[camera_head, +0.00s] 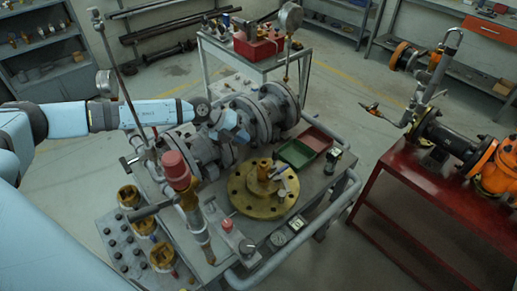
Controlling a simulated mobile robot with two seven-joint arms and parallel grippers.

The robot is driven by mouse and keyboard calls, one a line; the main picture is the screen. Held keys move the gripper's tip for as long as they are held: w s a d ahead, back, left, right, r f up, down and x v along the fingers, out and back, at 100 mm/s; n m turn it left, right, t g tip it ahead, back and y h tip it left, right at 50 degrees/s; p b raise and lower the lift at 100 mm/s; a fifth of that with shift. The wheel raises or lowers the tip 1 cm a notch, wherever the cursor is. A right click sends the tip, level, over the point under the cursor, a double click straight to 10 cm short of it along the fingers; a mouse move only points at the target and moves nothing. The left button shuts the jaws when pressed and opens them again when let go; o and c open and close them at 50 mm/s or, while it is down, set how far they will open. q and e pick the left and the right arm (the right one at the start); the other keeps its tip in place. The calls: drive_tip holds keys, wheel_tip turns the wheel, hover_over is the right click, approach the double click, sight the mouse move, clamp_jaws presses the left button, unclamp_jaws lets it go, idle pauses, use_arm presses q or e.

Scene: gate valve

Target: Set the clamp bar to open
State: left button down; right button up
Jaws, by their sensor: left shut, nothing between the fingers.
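My left arm comes in from the left, and my left gripper (238,130) is shut and empty over the grey flanged valve body (264,114). It partly hides the flanges; I cannot tell whether it touches them. I cannot tell for sure which part is the clamp bar. A red-capped brass post (176,172) with a grey side bar (152,208) stands in front of the gripper. My right gripper is not in view.
A brass flange (243,198) with a pale handle sits on the metal bench. Beside it are a green tray (295,152), a red tray and gauges (278,238). A block with brass cups (163,256) stands front left. A red table (430,200) is right; floor lies between.

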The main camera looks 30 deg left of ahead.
use_arm(q)
drive_tip(key=shift+n, duration=0.4)
drive_tip(key=p+x, duration=0.1)
drive_tip(key=x, duration=0.9)
